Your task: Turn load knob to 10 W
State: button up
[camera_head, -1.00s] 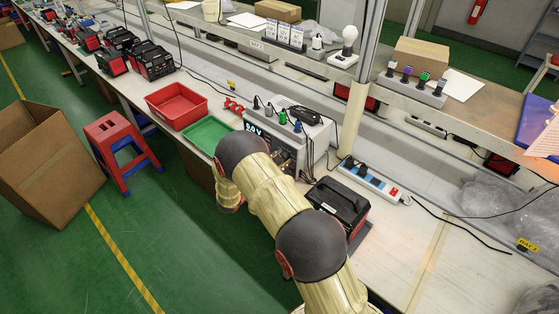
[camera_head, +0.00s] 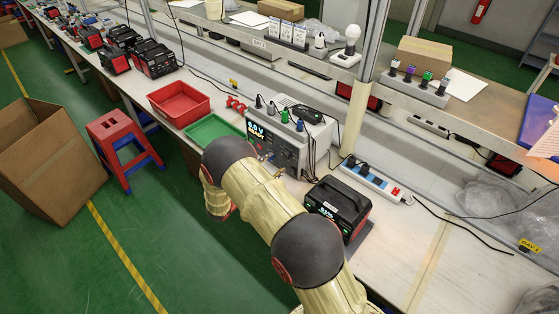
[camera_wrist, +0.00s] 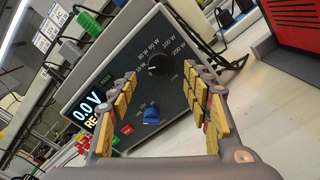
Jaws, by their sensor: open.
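The load tester (camera_head: 290,150) stands on the bench, with a lit display (camera_head: 257,131) on its front. In the wrist view its dark panel is tilted. The black load knob (camera_wrist: 159,65) sits inside a ring of watt marks, up to 200 W; its pointer is too dark to read. A blue knob (camera_wrist: 151,116) is below it, and the display (camera_wrist: 88,113) reads 0.0 V with a second line cut off. My gripper (camera_wrist: 167,80) is open, its padded fingers on either side of the panel with the load knob between them in view. Contact is not visible. The head view hides my gripper behind my arm.
A black and red power station (camera_head: 338,208) with a lit screen stands right of the tester. Behind it lies a power strip (camera_head: 371,180). A green tray (camera_head: 213,133) and red tray (camera_head: 179,103) are to the left. Cables run beside the tester.

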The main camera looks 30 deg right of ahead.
jog(key=v, duration=0.6)
jog(key=shift+a, duration=0.4)
jog(key=shift+s, duration=0.1)
